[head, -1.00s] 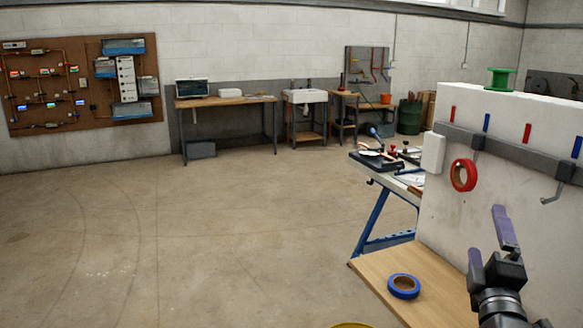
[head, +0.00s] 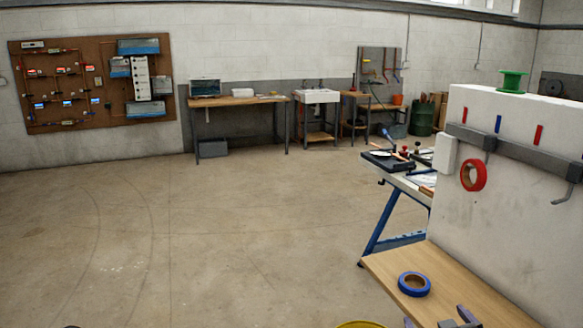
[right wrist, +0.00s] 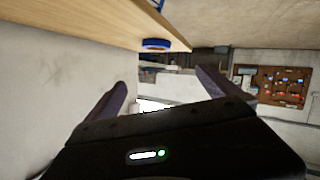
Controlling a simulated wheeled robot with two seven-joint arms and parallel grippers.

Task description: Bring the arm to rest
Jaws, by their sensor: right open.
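My right gripper (head: 458,318) shows only in part at the bottom edge of the head view, low by the front of the wooden shelf (head: 462,290). In the right wrist view its two purple-grey fingers (right wrist: 161,80) stand wide apart with nothing between them. A blue tape roll (head: 414,284) lies on the shelf, apart from the gripper; it also shows near the top of the wrist view (right wrist: 157,44). My left gripper is not in view.
A white panel (head: 500,210) rises behind the shelf, with a red tape roll (head: 473,175) on its rail and a green spool (head: 512,81) on top. A blue-legged workbench (head: 396,215) stands beyond. A yellow rim (head: 359,324) shows at the bottom. Floor at left is clear.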

